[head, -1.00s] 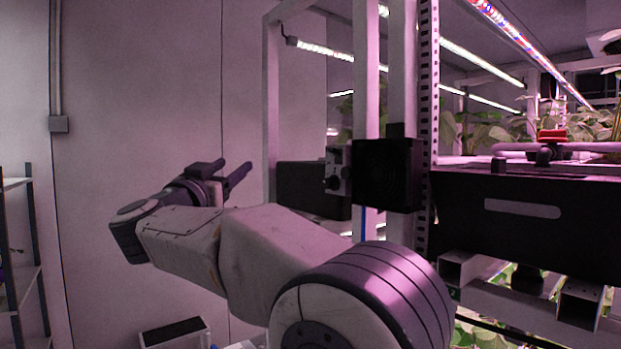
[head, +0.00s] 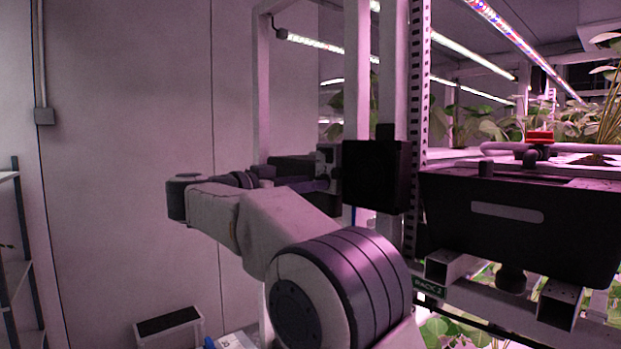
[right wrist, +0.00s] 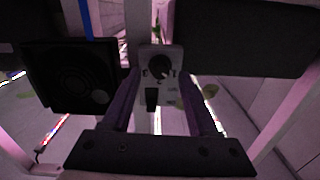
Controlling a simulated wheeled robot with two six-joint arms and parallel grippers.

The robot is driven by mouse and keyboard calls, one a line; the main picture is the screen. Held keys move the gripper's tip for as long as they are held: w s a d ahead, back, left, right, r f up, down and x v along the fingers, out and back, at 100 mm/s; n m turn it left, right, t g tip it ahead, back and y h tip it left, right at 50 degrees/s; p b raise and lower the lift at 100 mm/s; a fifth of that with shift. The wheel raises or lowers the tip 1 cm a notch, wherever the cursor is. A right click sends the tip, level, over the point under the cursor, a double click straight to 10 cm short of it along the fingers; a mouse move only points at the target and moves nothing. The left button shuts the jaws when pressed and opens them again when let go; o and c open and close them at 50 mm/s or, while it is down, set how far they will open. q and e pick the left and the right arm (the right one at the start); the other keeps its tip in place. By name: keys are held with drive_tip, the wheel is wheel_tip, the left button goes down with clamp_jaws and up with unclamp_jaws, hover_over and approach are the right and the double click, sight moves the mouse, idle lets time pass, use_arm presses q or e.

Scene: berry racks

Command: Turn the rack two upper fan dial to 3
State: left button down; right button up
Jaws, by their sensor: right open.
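The fan dial (right wrist: 160,67) is a dark round knob on a small pale control box (right wrist: 173,84), with markings too small to read surely. A dark switch shows on the box beside the knob. The box also shows in the head view (head: 325,158), partly hidden by my gripper. The black square fan (right wrist: 72,78) is beside it, and shows in the head view (head: 374,176). My right gripper (head: 319,184) is open and empty, level with the box. In the right wrist view its fingers (right wrist: 162,76) lie on either side of the box; contact cannot be told. My left gripper is out of view.
Rack posts (head: 391,70) stand close to the fan. A black planter trough (head: 590,225) and a "RACK 2" label (head: 429,287) are at right. A dark panel (right wrist: 240,38) lies beside the box. Open wall space is at left.

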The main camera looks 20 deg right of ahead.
drive_tip(key=shift+w+d, duration=0.25)
drive_tip(key=shift+d, duration=0.4)
clamp_jaws()
